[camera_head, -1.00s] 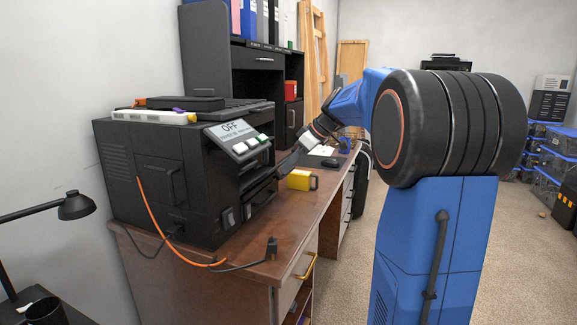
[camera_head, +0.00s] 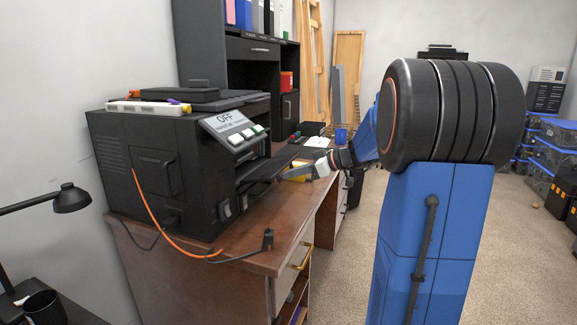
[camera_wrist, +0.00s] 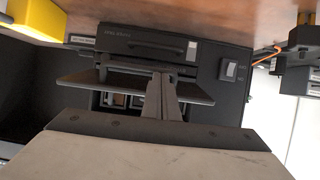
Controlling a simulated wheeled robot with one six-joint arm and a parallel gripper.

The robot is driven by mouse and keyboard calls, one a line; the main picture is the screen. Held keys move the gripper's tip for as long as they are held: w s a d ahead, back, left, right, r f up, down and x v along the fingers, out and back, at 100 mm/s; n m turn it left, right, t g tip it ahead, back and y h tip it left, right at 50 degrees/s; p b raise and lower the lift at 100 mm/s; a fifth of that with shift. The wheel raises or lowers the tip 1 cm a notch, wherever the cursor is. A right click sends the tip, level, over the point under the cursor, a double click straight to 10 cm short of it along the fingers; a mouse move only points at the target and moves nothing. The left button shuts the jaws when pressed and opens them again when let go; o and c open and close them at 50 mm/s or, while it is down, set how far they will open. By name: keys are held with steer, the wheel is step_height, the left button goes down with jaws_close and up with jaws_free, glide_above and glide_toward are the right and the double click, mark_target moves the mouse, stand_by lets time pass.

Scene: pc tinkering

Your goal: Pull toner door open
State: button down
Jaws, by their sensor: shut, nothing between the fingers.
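The black printer (camera_head: 150,165) stands on the desk at left in the head view, its tilted panel reading "OFF". A door with a handle (camera_head: 155,174) on its left side looks shut. I cannot tell which part is the toner door. A flat dark panel (camera_head: 265,166) juts from the printer's front. In the wrist view the panel (camera_wrist: 88,82) crosses behind my gripper (camera_wrist: 161,76), near a handled front (camera_wrist: 150,42) and a switch (camera_wrist: 230,70). My gripper is shut and empty, pointing at the printer front; contact with the panel is unclear.
An orange cable (camera_head: 152,217) hangs down the printer's side. A shelf unit (camera_head: 205,60) stands behind.

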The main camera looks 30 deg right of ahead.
step_height(320, 180, down, 5)
steer(key=t+y, duration=0.2)
steer(key=t, duration=0.1)
steer(key=shift+w+a+f, duration=0.15)
steer(key=shift+f, duration=0.45)
steer(key=shift+w+a+f, duration=0.1)
steer(key=shift+w+f, duration=0.05)
steer(key=shift+f, duration=0.4)
steer(key=shift+r, duration=0.1)
steer(key=shift+d, duration=0.1)
